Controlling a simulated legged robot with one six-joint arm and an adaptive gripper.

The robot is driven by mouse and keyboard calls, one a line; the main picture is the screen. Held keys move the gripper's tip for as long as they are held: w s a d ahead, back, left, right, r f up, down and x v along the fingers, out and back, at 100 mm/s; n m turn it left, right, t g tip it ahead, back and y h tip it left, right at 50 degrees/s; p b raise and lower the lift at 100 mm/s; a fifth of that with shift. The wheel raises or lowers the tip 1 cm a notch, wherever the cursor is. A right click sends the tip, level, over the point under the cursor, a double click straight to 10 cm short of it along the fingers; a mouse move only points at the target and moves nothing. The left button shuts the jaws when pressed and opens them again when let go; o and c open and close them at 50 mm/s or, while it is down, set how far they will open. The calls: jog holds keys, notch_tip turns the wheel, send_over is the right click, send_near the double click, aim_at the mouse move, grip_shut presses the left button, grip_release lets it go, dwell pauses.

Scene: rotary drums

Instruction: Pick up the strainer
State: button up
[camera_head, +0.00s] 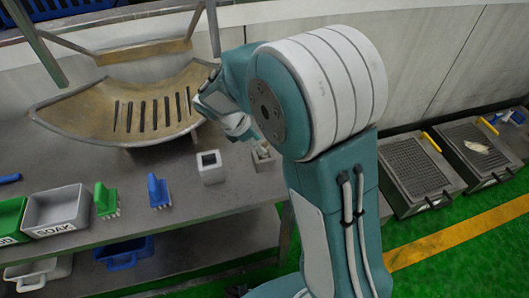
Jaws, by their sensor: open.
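A tan, curved, fan-shaped piece with several dark slots (120,88) rests on the grey shelf at the upper left; it looks like the strainer, but I cannot be sure. My arm reaches across the middle of the view, and my gripper (243,130) is over the shelf at the right end of this piece. The gripper is open. My wrist hides part of the piece's right edge. I cannot tell whether the fingers touch anything. A small grey block with a dark square top (211,167) stands below the gripper, and a second small block (262,157) is beside it.
A grey SOAK bin (57,209), a green bin (10,220), a green brush (106,200) and a blue brush (158,191) line the shelf's front. A blue bin (124,252) sits below. Two grated boxes (415,170) (478,150) stand on the green floor at right.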

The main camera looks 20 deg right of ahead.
jog(key=x, duration=0.3)
jog(key=shift+w+a+f, duration=0.15)
jog(key=shift+a+f, duration=0.1)
jog(key=shift+d, duration=0.15)
jog(key=shift+d, duration=0.1)
grip_shut()
